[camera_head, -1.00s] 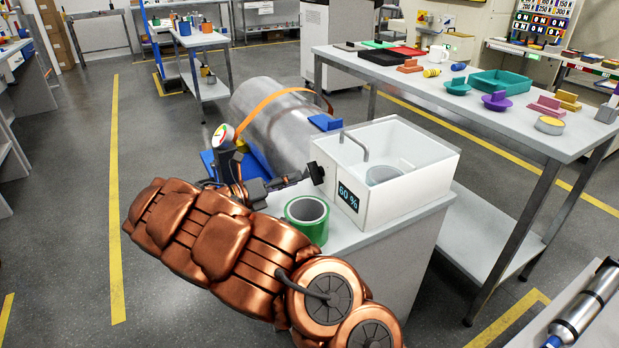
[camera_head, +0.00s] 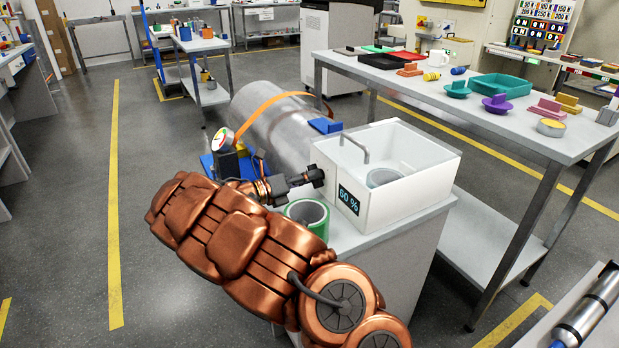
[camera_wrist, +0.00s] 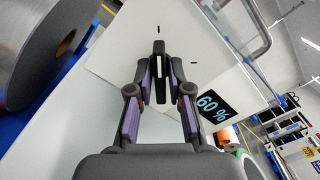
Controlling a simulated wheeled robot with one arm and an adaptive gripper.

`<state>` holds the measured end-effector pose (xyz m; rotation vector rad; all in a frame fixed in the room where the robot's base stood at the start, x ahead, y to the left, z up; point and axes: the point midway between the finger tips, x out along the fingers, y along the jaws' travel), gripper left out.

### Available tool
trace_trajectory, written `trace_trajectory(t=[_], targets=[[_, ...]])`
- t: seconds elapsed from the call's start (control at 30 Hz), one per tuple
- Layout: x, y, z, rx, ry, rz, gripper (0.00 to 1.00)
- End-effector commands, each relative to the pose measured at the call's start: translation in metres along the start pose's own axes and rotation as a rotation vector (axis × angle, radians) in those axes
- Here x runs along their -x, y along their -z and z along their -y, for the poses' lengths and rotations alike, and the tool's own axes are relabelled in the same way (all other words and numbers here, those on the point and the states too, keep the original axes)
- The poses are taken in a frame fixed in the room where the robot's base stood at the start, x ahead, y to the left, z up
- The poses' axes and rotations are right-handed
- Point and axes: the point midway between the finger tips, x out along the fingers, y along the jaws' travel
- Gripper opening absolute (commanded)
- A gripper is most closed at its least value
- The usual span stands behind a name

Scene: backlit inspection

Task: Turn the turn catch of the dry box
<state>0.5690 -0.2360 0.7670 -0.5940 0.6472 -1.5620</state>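The dry box (camera_head: 405,190) is a white box on the cabinet, with a "60 %" display (camera_head: 348,200) on its front and a bent handle (camera_head: 354,146). My gripper (camera_head: 318,177) is at the left part of that front face and hides the catch in the head view. In the wrist view, the turn catch (camera_wrist: 160,72) is a dark bar, upright in the picture, lined up with a short black mark above it. My gripper (camera_wrist: 160,70) has a fingertip on each side of the catch. The fingers look apart, with narrow gaps; contact is not clear.
A green tape roll (camera_head: 308,214) stands on the cabinet just below my gripper. A large metal cylinder (camera_head: 275,122) with an orange strap lies behind it. A long table (camera_head: 430,92) with trays and small parts stands at the right. The floor at left is clear.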

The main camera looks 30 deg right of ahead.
Motion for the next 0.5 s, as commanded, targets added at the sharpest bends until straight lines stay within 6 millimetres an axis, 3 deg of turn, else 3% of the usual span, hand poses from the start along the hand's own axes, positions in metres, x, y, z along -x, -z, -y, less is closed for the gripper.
trace_trajectory(t=[0.13,0.5], targets=[[0.0001,0.0,0.0,0.0,0.0,0.0,0.0],[0.0001,-0.0001,0.0001,-0.005,0.0,0.0,0.0]])
